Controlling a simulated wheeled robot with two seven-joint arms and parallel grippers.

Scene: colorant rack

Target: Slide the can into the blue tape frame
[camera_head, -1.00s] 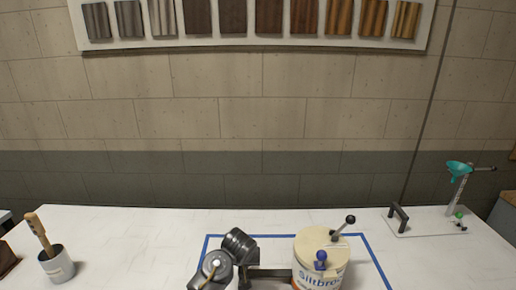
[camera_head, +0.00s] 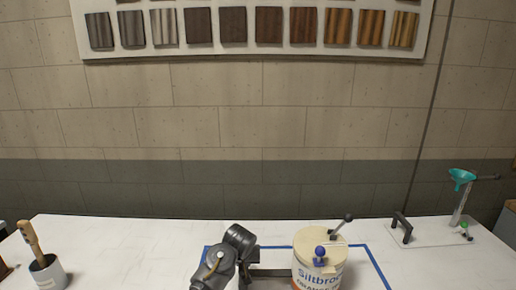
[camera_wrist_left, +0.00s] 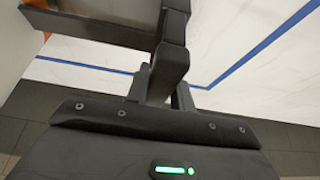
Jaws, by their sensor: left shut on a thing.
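The can (camera_head: 316,276) is a cream-lidded tin with a "Siltbro…" label, upright at the bottom middle of the head view. A blue-knobbed part and a black-knobbed lever rise at its lid. The blue tape frame (camera_head: 373,262) is on the white table; its far line passes behind the can and its right line runs to the right of it. Its lines also show in the left wrist view (camera_wrist_left: 120,70). The can's base is cut off. My right gripper is out of view.
A grey cup (camera_head: 50,274) with a wooden-handled tool stands at the left. A clear plate (camera_head: 430,233) with a black handle and a stand with a teal funnel (camera_head: 461,175) is at the right. The table (camera_head: 130,245) between cup and arm is clear.

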